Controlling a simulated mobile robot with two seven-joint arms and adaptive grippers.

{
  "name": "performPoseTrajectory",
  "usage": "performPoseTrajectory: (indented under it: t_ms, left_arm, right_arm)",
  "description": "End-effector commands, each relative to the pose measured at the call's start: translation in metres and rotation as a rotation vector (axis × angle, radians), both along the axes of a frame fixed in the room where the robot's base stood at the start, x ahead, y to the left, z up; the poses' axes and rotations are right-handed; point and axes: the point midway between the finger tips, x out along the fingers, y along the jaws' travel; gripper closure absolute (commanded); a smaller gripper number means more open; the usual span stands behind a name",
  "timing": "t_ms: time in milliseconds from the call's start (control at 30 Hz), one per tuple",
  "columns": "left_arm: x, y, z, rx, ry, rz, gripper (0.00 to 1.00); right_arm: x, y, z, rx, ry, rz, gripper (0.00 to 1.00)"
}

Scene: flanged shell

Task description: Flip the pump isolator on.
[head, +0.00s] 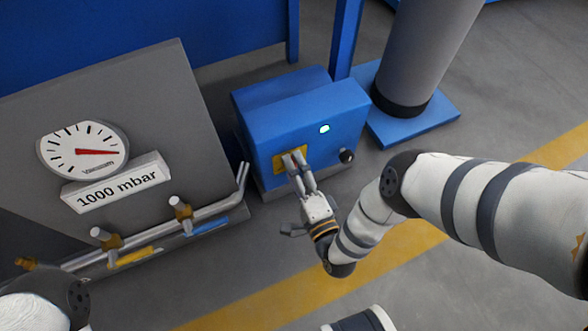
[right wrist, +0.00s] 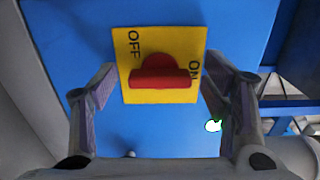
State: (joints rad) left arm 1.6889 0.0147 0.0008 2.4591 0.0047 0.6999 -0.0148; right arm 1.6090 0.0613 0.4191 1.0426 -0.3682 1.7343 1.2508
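The pump isolator is a red rotary knob (right wrist: 162,77) on a yellow plate (right wrist: 150,98) marked OFF and ON. Its grip bar lies across the right wrist view, with its right end close to the word ON. The plate (head: 283,165) is on the front of a blue box (head: 300,110) in the head view, where my fingers partly hide it. My right gripper (head: 293,160) is at the plate. In the right wrist view its two fingers stand apart, open, one on each side of the knob with gaps between. My left gripper is out of view.
A lit pale lamp (head: 324,128) and a black knob (head: 346,156) are on the box. A gauge (head: 83,150) on a grey panel stands above a label reading 1000 mbar (head: 116,187). Pipes with valves (head: 181,208) run below. A grey column (head: 425,50) stands behind right.

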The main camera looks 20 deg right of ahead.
Motion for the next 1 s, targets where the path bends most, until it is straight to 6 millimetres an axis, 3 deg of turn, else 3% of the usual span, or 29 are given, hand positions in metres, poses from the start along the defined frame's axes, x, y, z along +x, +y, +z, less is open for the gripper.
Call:
performPoseTrajectory:
  t_ms: [167, 267, 500, 600, 1000]
  left_arm:
    - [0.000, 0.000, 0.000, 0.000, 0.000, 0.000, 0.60]
    - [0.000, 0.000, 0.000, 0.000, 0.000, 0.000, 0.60]
    - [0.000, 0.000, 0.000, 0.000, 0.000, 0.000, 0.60]
    - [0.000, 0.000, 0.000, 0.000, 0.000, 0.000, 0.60]
    - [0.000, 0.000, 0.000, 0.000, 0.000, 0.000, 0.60]
  right_arm:
    - [-0.005, 0.000, -0.001, -0.001, 0.002, 0.000, 0.32]
    - [-0.025, -0.001, -0.002, 0.001, 0.006, 0.001, 0.32]
    - [-0.094, -0.003, -0.001, 0.001, 0.005, 0.000, 0.32]
    - [-0.110, -0.005, -0.003, 0.003, 0.011, -0.004, 0.32]
    - [-0.120, -0.004, 0.000, 0.000, 0.000, 0.000, 0.32]
